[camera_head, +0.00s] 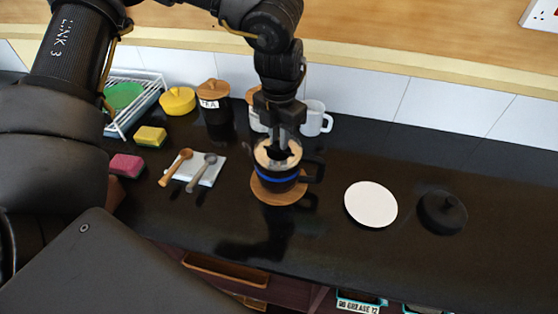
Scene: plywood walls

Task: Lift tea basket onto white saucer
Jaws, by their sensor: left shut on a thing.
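My left gripper (283,146) points straight down into the mouth of a dark mug (270,183) with a blue band. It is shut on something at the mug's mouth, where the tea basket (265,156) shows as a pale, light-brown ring. The fingertips and the lower part of the basket are hidden inside the mug. The mug stands on a round wooden coaster (277,197), its handle to the right. The white saucer (371,204) lies flat and empty on the black counter, right of the mug. My right gripper is not in view.
A black lid (442,211) lies right of the saucer. Two spoons rest on a white cloth (208,170) left of the mug. A tea canister (214,101), yellow pot (177,101), white mug (314,118), sponges (150,136) and dish rack (136,102) stand behind and left. The counter between mug and saucer is clear.

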